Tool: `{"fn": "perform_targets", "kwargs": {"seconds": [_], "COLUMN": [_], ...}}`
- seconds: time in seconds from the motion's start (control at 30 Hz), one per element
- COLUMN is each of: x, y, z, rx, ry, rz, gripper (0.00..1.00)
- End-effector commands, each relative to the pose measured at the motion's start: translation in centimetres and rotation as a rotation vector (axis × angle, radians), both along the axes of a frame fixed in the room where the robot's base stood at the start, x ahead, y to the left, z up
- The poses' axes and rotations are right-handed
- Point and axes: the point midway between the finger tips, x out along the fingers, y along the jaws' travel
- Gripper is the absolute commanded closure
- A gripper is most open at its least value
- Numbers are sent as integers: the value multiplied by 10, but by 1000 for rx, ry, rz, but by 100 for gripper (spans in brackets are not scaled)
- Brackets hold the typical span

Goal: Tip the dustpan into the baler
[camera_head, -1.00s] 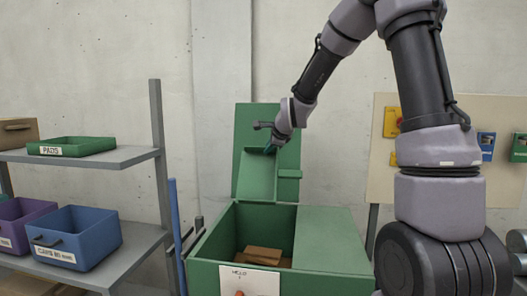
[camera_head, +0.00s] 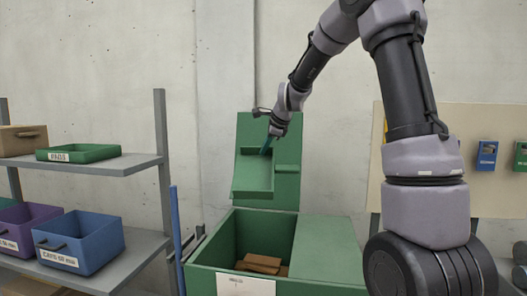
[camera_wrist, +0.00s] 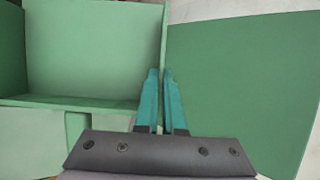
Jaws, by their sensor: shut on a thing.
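The baler (camera_head: 223,254) is a green box with an open top compartment on its left; its lid (camera_head: 285,128) stands raised at the back. Brown pieces (camera_head: 262,262) lie inside. The dustpan (camera_head: 253,178) is green and is held above the opening in front of the lid, its flat floor sloping down towards the front. In the head view its floor looks bare. In the wrist view the teal fingers (camera_wrist: 160,98) pinch that wall, with the pan (camera_wrist: 95,45) to the left.
A grey shelf (camera_head: 130,163) at the left bears a green tray (camera_head: 80,152), a brown box (camera_head: 20,140) and a blue bin (camera_head: 85,240). A blue pole (camera_head: 176,225) stands beside the baler. A board (camera_head: 440,155) with small boxes is on the right.

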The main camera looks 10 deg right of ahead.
Motion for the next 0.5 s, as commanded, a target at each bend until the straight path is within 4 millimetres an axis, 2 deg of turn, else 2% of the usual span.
{"fn": "perform_targets", "kwargs": {"seconds": [0.5], "x": [30], "y": [-8], "z": [-28], "rx": [105], "ry": [405], "rz": [-1], "gripper": [100]}}
